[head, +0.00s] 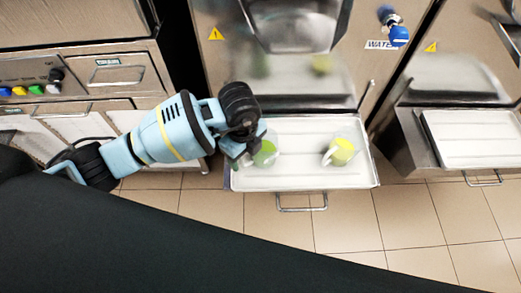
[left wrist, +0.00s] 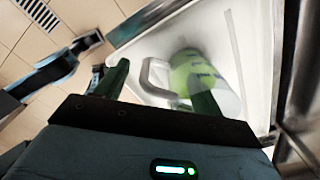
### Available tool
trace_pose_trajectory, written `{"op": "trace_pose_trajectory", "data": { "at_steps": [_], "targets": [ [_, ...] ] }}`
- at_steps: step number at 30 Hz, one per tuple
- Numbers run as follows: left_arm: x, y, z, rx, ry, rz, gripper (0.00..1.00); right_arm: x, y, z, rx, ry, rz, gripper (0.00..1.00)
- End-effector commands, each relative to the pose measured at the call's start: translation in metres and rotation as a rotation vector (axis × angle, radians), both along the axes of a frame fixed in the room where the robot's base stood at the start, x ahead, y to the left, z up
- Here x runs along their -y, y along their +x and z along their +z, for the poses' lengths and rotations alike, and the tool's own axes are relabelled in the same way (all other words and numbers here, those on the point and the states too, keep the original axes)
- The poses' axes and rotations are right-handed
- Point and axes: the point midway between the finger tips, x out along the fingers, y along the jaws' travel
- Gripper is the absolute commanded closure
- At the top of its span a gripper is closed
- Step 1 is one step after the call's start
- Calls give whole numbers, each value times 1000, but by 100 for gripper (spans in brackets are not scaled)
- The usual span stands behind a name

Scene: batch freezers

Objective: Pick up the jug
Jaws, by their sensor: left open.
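Two clear jugs with yellow-green contents stand on the white tray (head: 300,182) in the head view. The left jug (head: 266,153) is right beside my left gripper (head: 246,158), which partly covers its left side. The other jug (head: 342,152) stands to the right, with its handle toward the lower left. In the left wrist view, a jug (left wrist: 200,72) lies just beyond my open fingers (left wrist: 160,88). Its pale handle points left into the space between the fingertips, and the right finger overlaps the jug's body. I cannot tell whether a finger touches it.
A steel freezer front (head: 305,80) with an overhanging spout housing (head: 295,22) rises behind the tray. A blue water tap (head: 398,36) is at upper right. Another machine's tray (head: 475,138) is at right. Control buttons (head: 30,90) are at left. Tiled floor is open in front.

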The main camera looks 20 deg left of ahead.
Motion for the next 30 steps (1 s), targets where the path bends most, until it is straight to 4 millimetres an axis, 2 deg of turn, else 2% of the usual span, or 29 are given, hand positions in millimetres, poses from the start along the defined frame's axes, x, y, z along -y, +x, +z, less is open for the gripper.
{"op": "trace_pose_trajectory", "data": {
  "at_steps": [3,6,15,27,29,30],
  "targets": [
    [1,0,-18,-3,1,-1,32,0,-1,-3,-2,0,0,64],
    [1,0,-27,-1,0,-1,32,0,0,-3,-1,0,0,64],
    [1,1,-30,1,0,-1,32,0,4,-2,6,0,0,64],
    [0,1,-30,1,0,-1,85,0,4,-2,5,-1,0,64],
    [0,1,-30,1,0,-1,92,0,4,-2,5,-1,0,64],
    [0,1,-30,1,0,-1,92,0,3,-2,5,-1,0,64]
  ]
}}
